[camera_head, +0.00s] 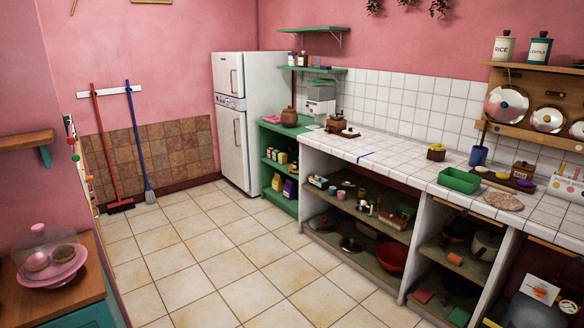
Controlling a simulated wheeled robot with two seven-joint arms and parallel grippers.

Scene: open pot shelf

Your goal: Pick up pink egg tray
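I cannot clearly make out a pink egg tray. A pale holder with colored dots (568,186) stands on the tiled counter at the far right edge; it is too small and cut off for me to tell what it is. A pink stand with a clear dome (52,270) sits on the wooden cabinet at the lower left, with round brown and pink items on it. Small items on the open shelf under the counter are too small to name surely. Neither of my grippers shows in this view.
The tiled counter (385,170) runs along the right wall and holds a green bin (459,181). Open shelves below hold a red bowl (391,258) and pots. A white fridge (240,140) stands at the back. The tiled floor (215,255) in the middle is clear.

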